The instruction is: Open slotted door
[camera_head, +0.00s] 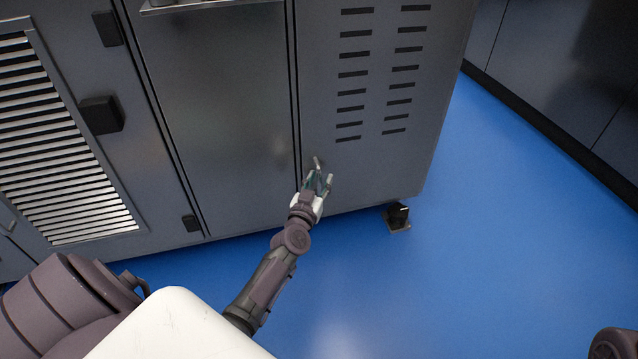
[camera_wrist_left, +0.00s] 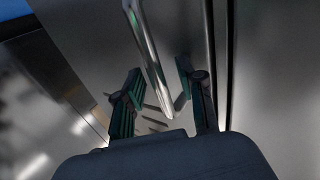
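The slotted door (camera_head: 350,170) is a grey metal panel with two columns of dark slots, at the right end of the machine in the head view. It looks flush and closed. A slim metal handle (camera_wrist_left: 150,60) stands at the door's lower left side, and part of it shows above the fingers in the head view (camera_head: 317,163). My left gripper (camera_head: 319,182) is at this handle. In the left wrist view its two fingers (camera_wrist_left: 160,95) are apart, with the handle's end between them. Whether they touch it I cannot tell. My right gripper is out of view.
A plain grey panel (camera_head: 225,110) adjoins the door on the left, with a louvred vent (camera_head: 60,150) beyond it. A black machine foot (camera_head: 397,217) stands below the door's right corner. The blue floor (camera_head: 480,240) is clear towards the dark cabinets (camera_head: 560,60) at right.

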